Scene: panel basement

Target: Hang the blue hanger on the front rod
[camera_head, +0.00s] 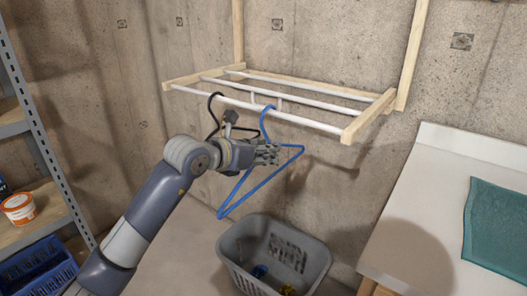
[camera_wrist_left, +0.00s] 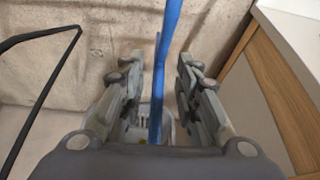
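The blue hanger (camera_head: 290,163) is below the drying rack, its hook curving up over the front rod (camera_head: 308,124) and seeming to rest on it. Its body hangs tilted in the head view. My left gripper (camera_head: 268,154) is at the upper part of the hanger, just below the rod. In the left wrist view, the blue hanger (camera_wrist_left: 158,85) runs between the two fingers of my left gripper (camera_wrist_left: 160,75). The fingers are apart, with a gap on each side of the hanger. My right gripper is not in view.
A black hanger (camera_head: 209,110) hangs on the front rod, left of the blue one, partly behind my arm. A grey basket (camera_head: 232,248) stands on the floor below. Shelves (camera_head: 40,205) are at left; a white counter (camera_head: 415,210) with a teal cloth (camera_head: 497,225) is at right.

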